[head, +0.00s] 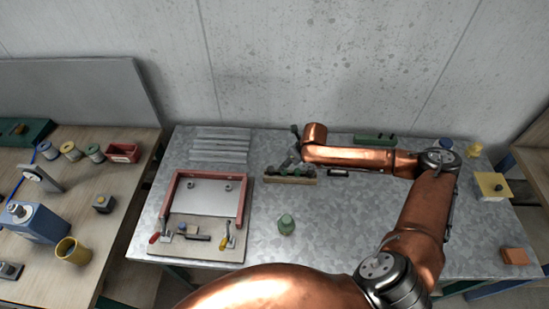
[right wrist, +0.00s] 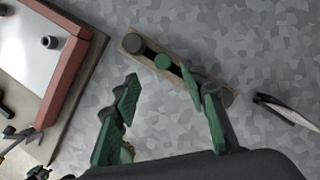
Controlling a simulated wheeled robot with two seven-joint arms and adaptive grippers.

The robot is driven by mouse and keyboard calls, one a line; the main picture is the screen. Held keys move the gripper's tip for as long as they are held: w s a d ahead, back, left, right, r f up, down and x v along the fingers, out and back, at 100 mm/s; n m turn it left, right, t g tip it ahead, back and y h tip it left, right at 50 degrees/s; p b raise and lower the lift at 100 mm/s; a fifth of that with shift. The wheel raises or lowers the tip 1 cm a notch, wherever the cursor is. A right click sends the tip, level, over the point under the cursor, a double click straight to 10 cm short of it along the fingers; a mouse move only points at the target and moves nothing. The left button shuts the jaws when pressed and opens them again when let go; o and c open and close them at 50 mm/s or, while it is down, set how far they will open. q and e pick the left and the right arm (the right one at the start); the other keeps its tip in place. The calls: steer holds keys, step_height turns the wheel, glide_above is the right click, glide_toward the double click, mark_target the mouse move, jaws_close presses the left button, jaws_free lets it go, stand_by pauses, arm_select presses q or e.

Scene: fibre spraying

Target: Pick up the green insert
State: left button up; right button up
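A wooden rack (right wrist: 180,75) holds several short cylindrical inserts in the right wrist view; it also shows in the middle of the table in the head view (head: 290,180). The green insert (right wrist: 163,62) sits in the rack between a dark grey insert (right wrist: 133,43) and further parts hidden behind one finger. My right gripper (right wrist: 158,80) is open and empty, its green-padded fingers apart over the near side of the rack, with the green insert just beyond the gap between the fingertips. In the head view the right gripper (head: 294,152) is small and close to the rack. My left gripper is not in view.
Left of the rack is a red-framed fixture (head: 210,177) with a pale plate and toggle clamps. A dark tool with a pale tip (right wrist: 285,108) lies right of the rack. The grey table right of centre is mostly clear.

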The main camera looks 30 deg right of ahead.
mark_target(284, 173)
steer(key=shift+x, duration=0.85)
steer(key=shift+s+a, duration=0.1)
steer(key=shift+s, duration=0.1)
steer(key=x, duration=0.2)
steer(key=p+x, duration=0.1)
steer(key=x, duration=0.1)
steer(key=shift+w+d+f, duration=0.1)
steer(key=shift+w+d, duration=0.15)
steer(key=shift+w, duration=0.1)
steer(key=shift+f, duration=0.6)
steer(key=shift+w+f, duration=0.1)
steer(key=shift+w, duration=0.1)
steer(key=shift+c, duration=0.9)
steer(key=shift+s, duration=0.1)
steer(key=c, duration=0.6)
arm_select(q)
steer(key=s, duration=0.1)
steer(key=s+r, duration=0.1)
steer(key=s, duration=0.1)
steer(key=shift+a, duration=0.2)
arm_select(e)
jaws_close()
